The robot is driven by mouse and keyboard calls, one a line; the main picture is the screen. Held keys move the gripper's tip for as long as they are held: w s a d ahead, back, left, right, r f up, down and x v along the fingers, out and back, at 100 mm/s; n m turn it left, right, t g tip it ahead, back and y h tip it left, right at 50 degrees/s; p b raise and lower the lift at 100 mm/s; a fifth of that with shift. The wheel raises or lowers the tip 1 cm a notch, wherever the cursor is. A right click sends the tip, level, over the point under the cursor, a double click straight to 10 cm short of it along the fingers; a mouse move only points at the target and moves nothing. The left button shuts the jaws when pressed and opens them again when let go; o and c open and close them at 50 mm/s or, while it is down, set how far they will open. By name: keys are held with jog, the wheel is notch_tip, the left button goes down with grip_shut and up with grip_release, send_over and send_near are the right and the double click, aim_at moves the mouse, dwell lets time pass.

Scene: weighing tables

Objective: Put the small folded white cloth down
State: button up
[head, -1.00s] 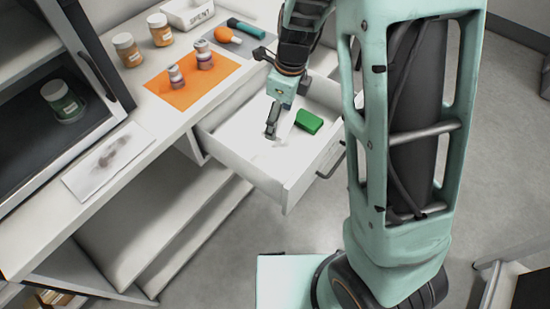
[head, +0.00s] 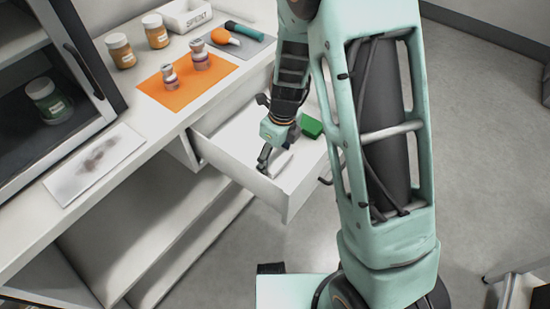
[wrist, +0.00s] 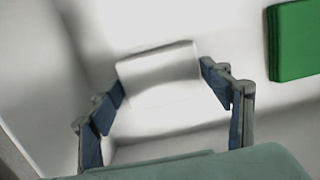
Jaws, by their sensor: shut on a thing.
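My gripper (head: 265,160) is inside the open white drawer (head: 295,199), near its front. It is shut on the small folded white cloth (wrist: 158,68), which lies between the two fingers in the wrist view. The cloth shows only as a small pale patch beside the fingers in the head view (head: 280,163). It is white against the white drawer, so I cannot tell whether it touches the drawer floor.
A green block (head: 311,127) lies in the drawer, right of my gripper; it also shows in the wrist view (wrist: 296,42). The counter above holds an orange mat (head: 215,82) with two small jars, other jars and a white tray (head: 186,16). The drawer walls surround my gripper.

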aim_at(279, 161)
jog(key=shift+f, duration=0.4)
jog(key=shift+r, duration=0.1)
jog(key=o, duration=0.6)
jog(key=shift+f, duration=0.2)
jog(key=o, duration=0.4)
jog(key=r+p, duration=0.1)
jog(key=r, duration=0.3)
jog(key=r+p, duration=0.1)
jog(key=r, duration=0.3)
jog(key=d+r+p, duration=0.1)
jog(key=r, duration=0.3)
jog(key=shift+s+r, duration=0.15)
jog(key=shift+s, duration=0.25)
